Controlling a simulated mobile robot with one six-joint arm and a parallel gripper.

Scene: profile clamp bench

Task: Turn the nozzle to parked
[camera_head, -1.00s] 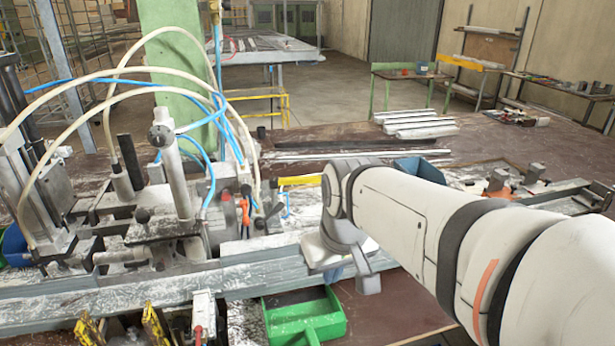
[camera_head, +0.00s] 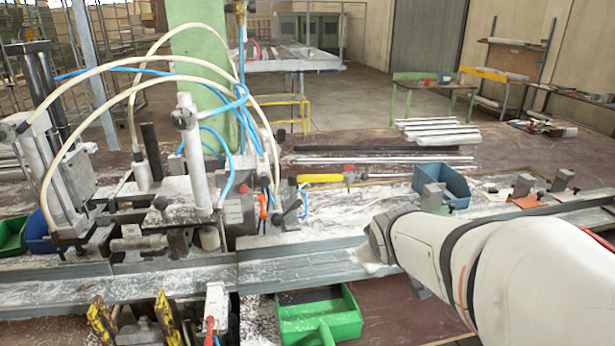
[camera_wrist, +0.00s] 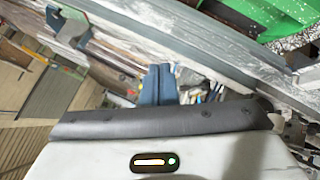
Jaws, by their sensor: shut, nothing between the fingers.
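I cannot tell for certain which part is the nozzle. On the clamp bench (camera_head: 300,268), an orange-red handled part (camera_head: 263,205) stands beside a black knob and lever (camera_head: 287,213), with blue hoses around them. A yellow bar (camera_head: 320,178) with a red end lies just to their right. My gripper (camera_wrist: 158,84) shows in the wrist view as two blue-grey fingers together, with nothing between them. In the head view my wrist is over the front rail, right of these parts and apart from them; my fingers are mostly hidden there.
A green bin (camera_head: 318,322) hangs at the bench front. A blue bin (camera_head: 441,186) and several small clamps stand at the back right. Pale hoses (camera_head: 150,72) arch over the tall clamp fixture (camera_head: 190,150) at left. White profiles (camera_head: 438,131) lie behind.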

